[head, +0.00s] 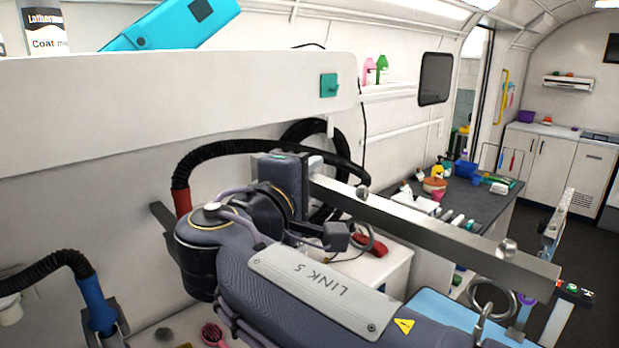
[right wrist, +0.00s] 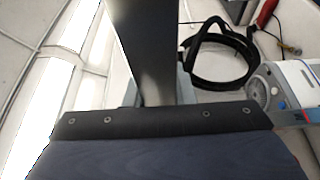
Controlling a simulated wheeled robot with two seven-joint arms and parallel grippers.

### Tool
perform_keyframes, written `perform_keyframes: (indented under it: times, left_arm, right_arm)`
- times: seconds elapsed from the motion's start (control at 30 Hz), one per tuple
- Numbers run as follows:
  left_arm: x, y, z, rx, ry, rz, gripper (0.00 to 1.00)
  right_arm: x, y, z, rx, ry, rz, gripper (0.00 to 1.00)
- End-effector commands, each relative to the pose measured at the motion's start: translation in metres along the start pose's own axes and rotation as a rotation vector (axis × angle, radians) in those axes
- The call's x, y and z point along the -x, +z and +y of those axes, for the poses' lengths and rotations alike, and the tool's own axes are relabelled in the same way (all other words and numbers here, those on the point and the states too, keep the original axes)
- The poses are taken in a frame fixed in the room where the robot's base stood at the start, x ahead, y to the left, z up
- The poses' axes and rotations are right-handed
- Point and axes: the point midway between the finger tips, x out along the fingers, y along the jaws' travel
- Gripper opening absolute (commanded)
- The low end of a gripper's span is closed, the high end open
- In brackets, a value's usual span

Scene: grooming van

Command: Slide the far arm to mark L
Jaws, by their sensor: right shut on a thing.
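A long grey metal bar (head: 440,226) with two knobs runs from the middle to the lower right in the head view. I take it to be the far arm. My right gripper (head: 308,180) is at the bar's left end, and my wrist hides most of its fingers. It is shut there. In the right wrist view a dark grey bar (right wrist: 143,45) runs away from between the fingers of the right gripper (right wrist: 158,92). A ring-shaped loop (head: 494,298) hangs by the bar's right end. I cannot make out mark L. My left gripper is not in view.
A light blue table top (head: 438,308) lies below the bar, partly behind my right arm. A black hose (head: 250,147) curves close behind my wrist. A white cabinet (head: 392,275) stands behind. A dark counter (head: 490,195) with bottles and bowls lies farther back.

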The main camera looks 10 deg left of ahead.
Motion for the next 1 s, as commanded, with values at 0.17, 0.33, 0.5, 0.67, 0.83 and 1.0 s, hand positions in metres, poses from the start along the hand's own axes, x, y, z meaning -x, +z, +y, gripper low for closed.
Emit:
perform_keyframes:
  times: [0.17,0.33,0.5,0.67,0.83,1.0]
  left_arm:
    - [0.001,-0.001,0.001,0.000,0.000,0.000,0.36]
    - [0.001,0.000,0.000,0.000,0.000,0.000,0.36]
    - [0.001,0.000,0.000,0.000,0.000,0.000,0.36]
    - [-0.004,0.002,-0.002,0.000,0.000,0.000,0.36]
    - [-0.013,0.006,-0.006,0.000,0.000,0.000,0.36]
    - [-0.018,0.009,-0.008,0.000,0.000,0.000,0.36]
  right_arm:
    - [0.000,0.001,0.008,-0.008,0.013,0.003,0.32]
    - [0.000,0.001,0.006,-0.006,0.009,0.002,0.45]
    - [0.000,0.001,0.004,-0.004,0.007,0.002,0.45]
    - [0.011,-0.001,0.002,-0.005,0.008,0.005,0.45]
    - [0.041,-0.001,0.002,-0.007,0.008,0.007,0.45]
    - [0.066,0.000,0.003,-0.008,0.009,0.005,0.45]
